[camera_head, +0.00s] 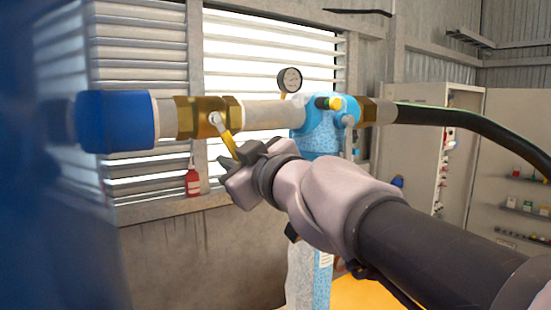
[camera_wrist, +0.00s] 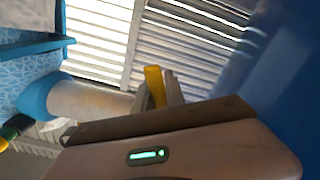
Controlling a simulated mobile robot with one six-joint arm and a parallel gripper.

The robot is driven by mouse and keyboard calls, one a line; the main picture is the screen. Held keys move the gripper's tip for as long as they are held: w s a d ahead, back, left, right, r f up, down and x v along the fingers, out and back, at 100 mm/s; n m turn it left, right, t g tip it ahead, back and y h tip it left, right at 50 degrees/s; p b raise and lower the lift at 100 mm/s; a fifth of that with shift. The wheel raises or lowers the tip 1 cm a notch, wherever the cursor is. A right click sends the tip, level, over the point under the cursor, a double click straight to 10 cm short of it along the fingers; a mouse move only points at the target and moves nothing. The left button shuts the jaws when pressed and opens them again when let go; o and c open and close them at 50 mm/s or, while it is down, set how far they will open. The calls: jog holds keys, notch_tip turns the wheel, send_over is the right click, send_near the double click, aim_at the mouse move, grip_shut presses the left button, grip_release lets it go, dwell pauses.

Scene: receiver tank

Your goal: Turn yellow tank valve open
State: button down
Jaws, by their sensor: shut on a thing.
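The yellow valve handle (camera_head: 227,138) hangs down and slightly right from a brass valve body (camera_head: 196,117) on a horizontal pipe. My gripper (camera_head: 240,162) is at the handle's lower end and is shut on it. The fingers hide the handle's lower tip. In the wrist view the yellow handle (camera_wrist: 155,86) stands up beside a grey finger, behind the body of my gripper (camera_wrist: 160,100). The brass valve body is largely hidden in that view.
A blue pipe end (camera_head: 116,121) lies left of the valve. A blue tank fitting (camera_head: 322,118) with a pressure gauge (camera_head: 290,79) is at the right, and a black hose (camera_head: 470,128) runs off it. A red bottle (camera_head: 192,180) stands on the window ledge behind.

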jog(key=n+p, duration=0.1)
jog(key=w+d+r+n+p, duration=0.1)
jog(key=n, duration=0.1)
jog(key=shift+d+r, duration=0.25)
jog(key=c, duration=1.4)
grip_release()
